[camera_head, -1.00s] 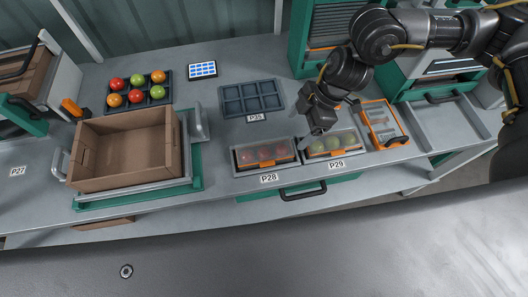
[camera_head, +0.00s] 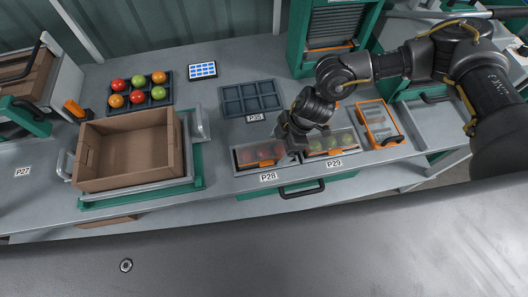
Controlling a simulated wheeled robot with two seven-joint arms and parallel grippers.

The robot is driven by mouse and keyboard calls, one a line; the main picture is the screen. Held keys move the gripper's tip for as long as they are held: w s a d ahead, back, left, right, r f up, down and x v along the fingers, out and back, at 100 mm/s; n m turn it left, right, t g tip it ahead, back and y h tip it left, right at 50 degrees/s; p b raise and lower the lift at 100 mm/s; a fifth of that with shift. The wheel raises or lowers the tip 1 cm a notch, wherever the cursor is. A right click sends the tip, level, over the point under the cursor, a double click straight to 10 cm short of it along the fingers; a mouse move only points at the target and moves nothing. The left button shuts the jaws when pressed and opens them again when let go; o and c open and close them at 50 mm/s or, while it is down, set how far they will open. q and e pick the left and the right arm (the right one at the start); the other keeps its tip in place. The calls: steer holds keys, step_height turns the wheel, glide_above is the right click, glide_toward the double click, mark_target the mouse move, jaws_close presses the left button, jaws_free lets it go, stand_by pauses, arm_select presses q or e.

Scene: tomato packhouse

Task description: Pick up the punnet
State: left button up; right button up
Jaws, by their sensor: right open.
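Two clear punnets sit side by side in grey holders at the front of the bench. The left punnet (camera_head: 256,153), behind label P28, has red tomatoes and an orange band. The right punnet (camera_head: 332,143), behind label P29, has green tomatoes and an orange band. My right gripper (camera_head: 299,154) is open and points down at the gap between them, over the right end of the P28 punnet. It hides part of both punnets. I cannot tell whether it touches either one. My left gripper is not in view.
A brown crate (camera_head: 122,180) stands on a scale at left. Behind it is a tray of colored tomatoes (camera_head: 127,101). An empty dark tray (camera_head: 222,97) marked P35 lies behind the punnets. An orange-framed case (camera_head: 366,112) lies right of them. Bare bench lies between crate and punnets.

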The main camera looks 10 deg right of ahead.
steer(key=c, duration=1)
steer(key=shift+c, duration=0.3)
steer(key=shift+r, duration=0.15)
steer(key=shift+r, duration=0.95)
steer(key=s+a+r+p, duration=0.2)
steer(key=s+a+r, duration=0.2)
steer(key=s+r, duration=0.7)
steer(key=shift+s, duration=1.2)
steer(key=shift+a+f, duration=0.1)
